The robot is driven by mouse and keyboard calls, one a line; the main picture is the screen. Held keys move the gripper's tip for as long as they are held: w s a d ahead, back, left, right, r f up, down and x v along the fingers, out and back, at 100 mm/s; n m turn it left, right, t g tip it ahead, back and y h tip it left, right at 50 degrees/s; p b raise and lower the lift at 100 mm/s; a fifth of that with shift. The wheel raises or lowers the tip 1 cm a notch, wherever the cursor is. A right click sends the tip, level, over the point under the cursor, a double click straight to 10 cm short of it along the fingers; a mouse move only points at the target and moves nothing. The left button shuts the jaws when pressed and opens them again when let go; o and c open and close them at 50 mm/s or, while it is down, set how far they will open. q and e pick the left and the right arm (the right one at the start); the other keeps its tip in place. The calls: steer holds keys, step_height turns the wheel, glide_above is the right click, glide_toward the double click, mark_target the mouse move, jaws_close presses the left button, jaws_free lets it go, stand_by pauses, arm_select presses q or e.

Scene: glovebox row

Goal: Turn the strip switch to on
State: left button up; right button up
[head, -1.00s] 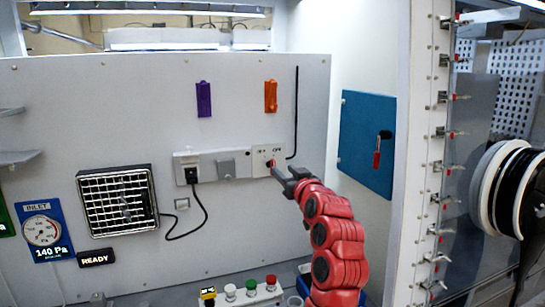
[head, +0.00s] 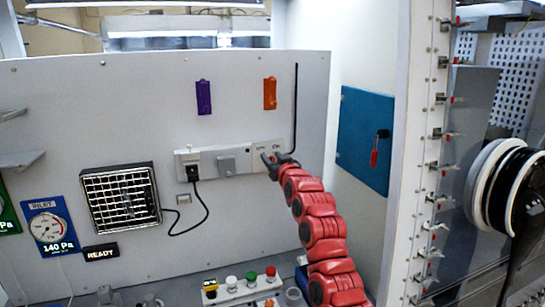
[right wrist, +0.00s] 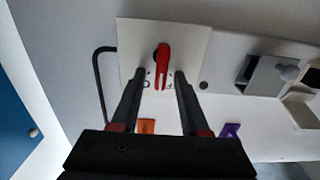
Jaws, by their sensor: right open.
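The strip switch's pale plate (head: 258,153) is at the right end of the white strip on the grey back panel. In the right wrist view, its red lever (right wrist: 162,65) stands out on the plate (right wrist: 196,40). The lever points down in that picture, towards dark lettering that the fingers partly hide. My right gripper (head: 271,158) is open at the switch, and its fingertips (right wrist: 161,74) lie on either side of the lever, with gaps. Contact with the plate cannot be told. In the head view the lever is hidden behind the gripper. My left gripper is not in view.
A grey socket cover (head: 227,165) and a plugged-in black cord (head: 193,181) are left on the strip. A black rod (head: 295,105) runs up close right. Orange (head: 270,93) and purple (head: 203,97) holders hang above. A blue door (head: 362,140) is right.

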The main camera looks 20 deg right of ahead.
jaws_close()
stand_by(0.5)
steer(key=shift+d+r+m, duration=0.1)
steer(key=shift+m, duration=0.5)
steer(key=shift+d+m, duration=0.25)
steer(key=shift+m, duration=0.95)
steer(key=shift+d+m, duration=0.25)
steer(key=shift+m, duration=0.95)
jaws_free()
steer(key=shift+f, duration=0.2)
